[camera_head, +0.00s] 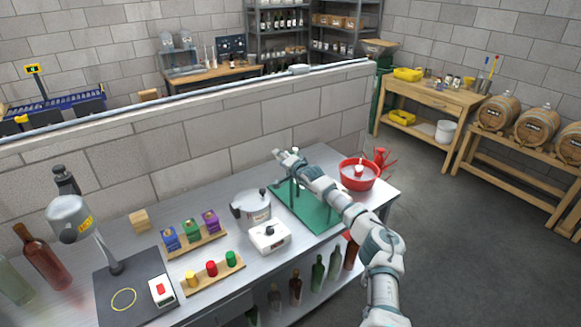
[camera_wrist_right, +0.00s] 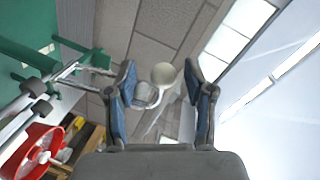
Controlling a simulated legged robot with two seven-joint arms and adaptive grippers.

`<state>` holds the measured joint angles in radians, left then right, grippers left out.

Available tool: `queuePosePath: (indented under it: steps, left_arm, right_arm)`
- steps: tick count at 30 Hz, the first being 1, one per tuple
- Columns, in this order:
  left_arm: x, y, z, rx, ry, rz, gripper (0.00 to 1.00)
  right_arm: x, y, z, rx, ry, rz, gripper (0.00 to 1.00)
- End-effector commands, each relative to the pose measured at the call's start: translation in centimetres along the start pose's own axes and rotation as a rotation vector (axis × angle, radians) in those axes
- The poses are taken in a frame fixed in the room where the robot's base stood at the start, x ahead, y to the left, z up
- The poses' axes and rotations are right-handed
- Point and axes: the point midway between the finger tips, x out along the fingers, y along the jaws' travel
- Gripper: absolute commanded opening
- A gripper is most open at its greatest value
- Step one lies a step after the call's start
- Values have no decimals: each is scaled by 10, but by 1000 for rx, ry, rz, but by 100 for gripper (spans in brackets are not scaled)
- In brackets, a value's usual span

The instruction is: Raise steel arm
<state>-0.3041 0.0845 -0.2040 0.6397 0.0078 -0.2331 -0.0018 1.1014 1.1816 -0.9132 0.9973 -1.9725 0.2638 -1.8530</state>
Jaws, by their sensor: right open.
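My right gripper (camera_head: 288,157) is over the back of the green mat (camera_head: 318,217), by a green stand that my arm largely hides. In the right wrist view my right gripper (camera_wrist_right: 163,92) is open, its two blue-padded fingers apart. A pale round knob (camera_wrist_right: 163,73) shows between the fingertips, with a grey metal ring-like part (camera_wrist_right: 148,97) just below it. Steel rods (camera_wrist_right: 70,70) run from the green stand (camera_wrist_right: 30,55) toward the left finger. I cannot tell whether the knob touches a finger. My left gripper is not in view.
A red basin (camera_head: 345,180) stands right of the mat. A steel pot (camera_head: 253,205) and a white box with a black knob (camera_head: 270,237) stand left of it. A block wall (camera_head: 220,140) closes the bench's back. Several bottles stand below.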

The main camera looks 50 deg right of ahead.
Motion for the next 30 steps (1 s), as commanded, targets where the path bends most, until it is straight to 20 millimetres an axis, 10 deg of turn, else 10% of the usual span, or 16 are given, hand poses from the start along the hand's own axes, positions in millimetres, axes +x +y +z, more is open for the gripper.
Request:
queuePosePath:
  steps: [15, 30]
  left_arm:
    - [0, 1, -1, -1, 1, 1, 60]
    - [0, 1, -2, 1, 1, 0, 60]
  right_arm:
    - [-84, 4, 2, -9, -2, 7, 53]
    - [-97, 2, 4, -2, -6, 3, 53]
